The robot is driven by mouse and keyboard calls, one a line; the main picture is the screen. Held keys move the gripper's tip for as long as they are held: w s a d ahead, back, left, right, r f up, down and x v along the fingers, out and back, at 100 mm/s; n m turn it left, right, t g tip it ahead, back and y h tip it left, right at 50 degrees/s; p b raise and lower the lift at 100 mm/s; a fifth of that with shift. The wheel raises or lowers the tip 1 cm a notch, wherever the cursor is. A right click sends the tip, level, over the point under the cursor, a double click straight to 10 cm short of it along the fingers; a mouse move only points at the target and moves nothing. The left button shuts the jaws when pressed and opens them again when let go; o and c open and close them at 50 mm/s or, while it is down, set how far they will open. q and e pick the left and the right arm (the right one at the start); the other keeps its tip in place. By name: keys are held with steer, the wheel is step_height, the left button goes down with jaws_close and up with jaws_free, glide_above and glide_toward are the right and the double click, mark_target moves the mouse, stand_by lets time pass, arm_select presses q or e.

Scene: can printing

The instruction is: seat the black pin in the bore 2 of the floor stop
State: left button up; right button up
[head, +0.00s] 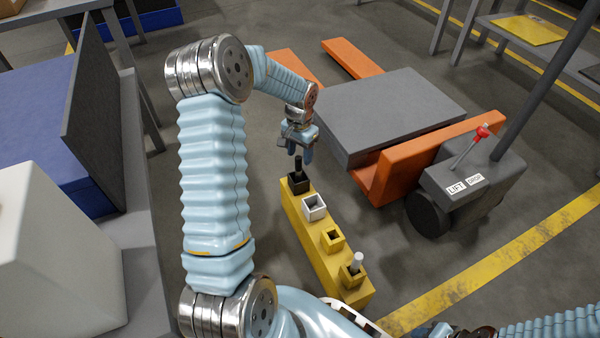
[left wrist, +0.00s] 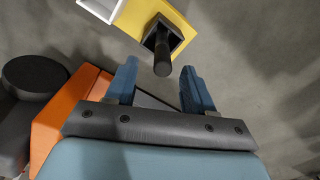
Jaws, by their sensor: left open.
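The yellow floor stop (head: 316,250) lies on the floor with a row of square bores. The black pin (head: 298,165) stands upright in the black-rimmed bore (head: 299,184) at its far end. Nearer come a white-rimmed bore (head: 314,207) and an empty yellow one (head: 332,239). A white pin (head: 357,262) stands in the nearest bore. My left gripper (head: 301,157) is open above the black pin. In the left wrist view, the black pin (left wrist: 162,58) has its top about between the open fingertips (left wrist: 158,72). Contact cannot be told. My right gripper is not visible.
An orange pallet truck (head: 400,165) with a grey slab (head: 390,112) stands just right of the floor stop. A grey bench (head: 145,235) with a blue box (head: 40,130) and a white block (head: 60,260) is at left. Open floor lies around the stop.

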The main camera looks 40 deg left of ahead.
mark_target(299, 167)
arm_select(q)
step_height(299, 167, down, 7)
steer(key=shift+a+f+b, duration=0.1)
steer(key=shift+f+b, duration=0.1)
steer(key=shift+b, duration=0.7)
steer(key=shift+c, duration=0.3)
steer(key=shift+r, duration=0.1)
jaws_close()
